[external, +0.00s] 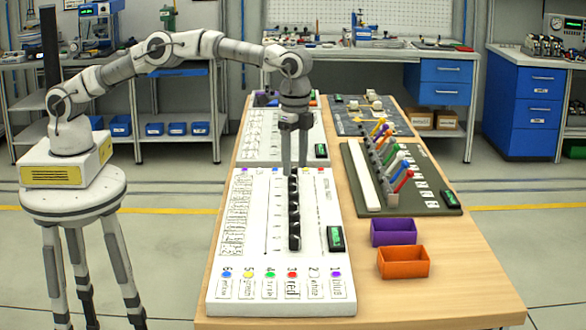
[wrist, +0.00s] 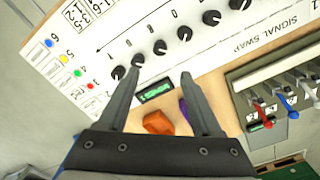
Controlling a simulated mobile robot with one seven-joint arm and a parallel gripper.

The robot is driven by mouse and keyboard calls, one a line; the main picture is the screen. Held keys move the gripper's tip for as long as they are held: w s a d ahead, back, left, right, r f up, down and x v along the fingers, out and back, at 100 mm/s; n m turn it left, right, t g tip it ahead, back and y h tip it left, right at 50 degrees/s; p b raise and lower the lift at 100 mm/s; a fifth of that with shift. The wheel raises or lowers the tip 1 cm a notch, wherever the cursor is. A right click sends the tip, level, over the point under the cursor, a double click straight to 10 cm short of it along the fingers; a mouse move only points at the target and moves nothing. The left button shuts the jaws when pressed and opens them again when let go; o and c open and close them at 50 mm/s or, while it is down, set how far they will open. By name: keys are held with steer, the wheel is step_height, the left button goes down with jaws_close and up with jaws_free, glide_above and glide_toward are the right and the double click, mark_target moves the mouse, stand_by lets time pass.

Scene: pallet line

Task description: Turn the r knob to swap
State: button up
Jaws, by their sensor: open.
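The white signal swap panel (external: 225,285) lies on the wooden table. It carries a row of black knobs (external: 294,213), and several of these knobs (wrist: 160,47) show across the wrist view. Letters stand beside the knobs, but they are too small and blurred for me to tell which knob is r. A small green display (external: 336,238) sits at the panel's right side; it also shows in the wrist view (wrist: 155,90). My gripper (external: 295,165) is open and empty, pointing down above the far end of the knob row. In the wrist view its fingers (wrist: 160,74) are spread apart.
A purple bin (external: 397,232) and an orange bin (external: 403,263) stand right of the panel. A dark board with coloured levers (external: 400,180) stands further back right. Numbered colour dots (external: 268,273) line the panel's near edge. The table's near right corner is clear.

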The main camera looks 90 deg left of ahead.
mark_target(295, 213)
step_height(295, 213, down, 13)
steer(key=shift+r, duration=0.2)
jaws_close()
stand_by(0.4)
